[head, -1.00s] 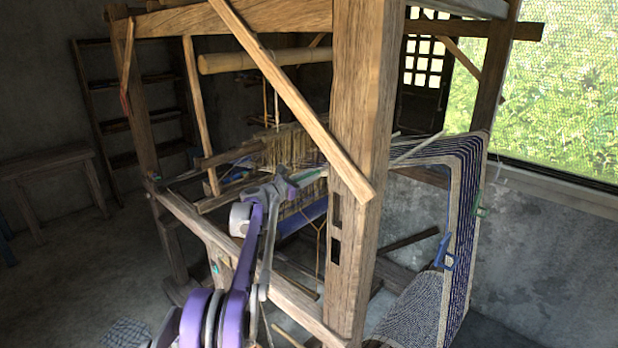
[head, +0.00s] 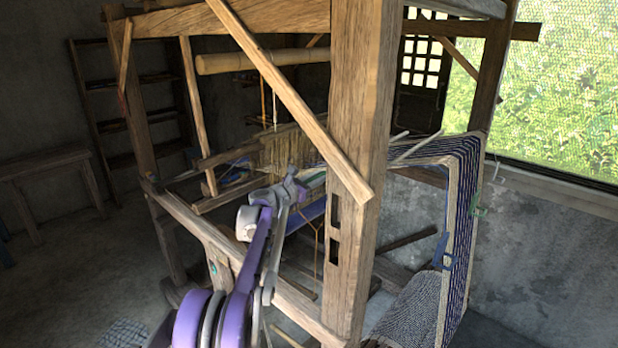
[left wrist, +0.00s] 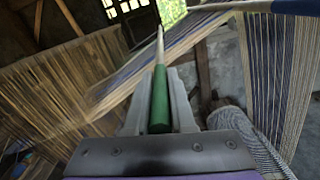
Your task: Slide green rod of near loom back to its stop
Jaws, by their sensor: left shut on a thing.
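The green rod (left wrist: 160,98) shows in the left wrist view, lying lengthwise between the two fingers of my left gripper (left wrist: 160,112). Its green part is gripped, and a thin pale length runs on beyond it, away from the camera, past the striped warp threads. In the head view my left gripper (head: 296,187) is inside the near loom's frame (head: 358,190), left of the thick front post. It is shut on the rod, which is mostly hidden there. The stop cannot be made out. My right gripper is not in view.
A slanted wooden brace (head: 290,100) crosses above my left arm, and a lower side beam (head: 240,260) runs beneath it. Striped cloth (head: 455,230) hangs over the loom's right end. A bench (head: 50,165) stands at the left, with open floor before it.

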